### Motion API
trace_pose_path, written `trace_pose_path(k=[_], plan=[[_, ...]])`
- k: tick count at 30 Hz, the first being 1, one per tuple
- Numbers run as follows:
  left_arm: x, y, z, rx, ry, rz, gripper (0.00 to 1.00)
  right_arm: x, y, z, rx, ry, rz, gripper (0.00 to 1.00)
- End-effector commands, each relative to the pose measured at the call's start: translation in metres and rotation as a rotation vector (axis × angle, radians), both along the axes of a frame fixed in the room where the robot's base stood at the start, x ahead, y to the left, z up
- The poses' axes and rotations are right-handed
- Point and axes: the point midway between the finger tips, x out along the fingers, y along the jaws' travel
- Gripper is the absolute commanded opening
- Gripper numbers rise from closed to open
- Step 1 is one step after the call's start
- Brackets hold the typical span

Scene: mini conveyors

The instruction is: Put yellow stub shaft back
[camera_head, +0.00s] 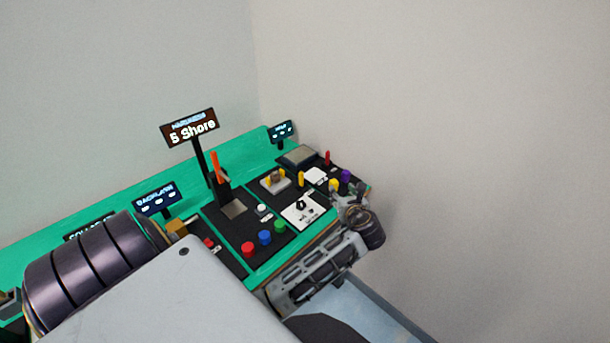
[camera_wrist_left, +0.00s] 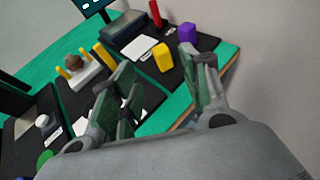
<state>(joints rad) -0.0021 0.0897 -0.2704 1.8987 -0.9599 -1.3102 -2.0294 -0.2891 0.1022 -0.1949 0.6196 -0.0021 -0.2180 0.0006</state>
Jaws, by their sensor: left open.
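A short yellow stub (camera_head: 334,185) stands on the black panel near the right end of the bench. In the left wrist view the yellow stub (camera_wrist_left: 163,57) shows beyond the gap between my fingers, with clear space around it. A taller thin yellow piece (camera_head: 301,179) stands to its left; I cannot tell for certain which is the stub shaft. My left gripper (camera_head: 349,199) is open and empty at the front right edge of the bench, close to the short yellow stub. My right gripper is not in view.
A purple piece (camera_head: 346,174) stands right beside the short stub, and a red post (camera_head: 327,157) behind it. A white block with yellow pegs (camera_head: 275,183) is to the left. Red, blue and green buttons (camera_head: 265,237) line the front. A grey wall closes the right.

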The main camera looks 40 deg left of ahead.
Motion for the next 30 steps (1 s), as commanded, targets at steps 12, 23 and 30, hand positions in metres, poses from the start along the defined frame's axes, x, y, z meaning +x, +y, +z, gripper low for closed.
trace_pose_path(k=[12, 23, 30], plan=[[0.003, -0.007, -0.009, -0.074, -0.051, -0.011, 0.46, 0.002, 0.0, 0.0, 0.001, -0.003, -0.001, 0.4], [0.015, -0.044, -0.045, -0.487, -0.285, -0.03, 0.46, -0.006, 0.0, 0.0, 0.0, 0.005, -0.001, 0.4], [0.017, -0.073, -0.073, -0.828, -0.425, 0.007, 0.46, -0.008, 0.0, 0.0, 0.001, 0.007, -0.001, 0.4]])
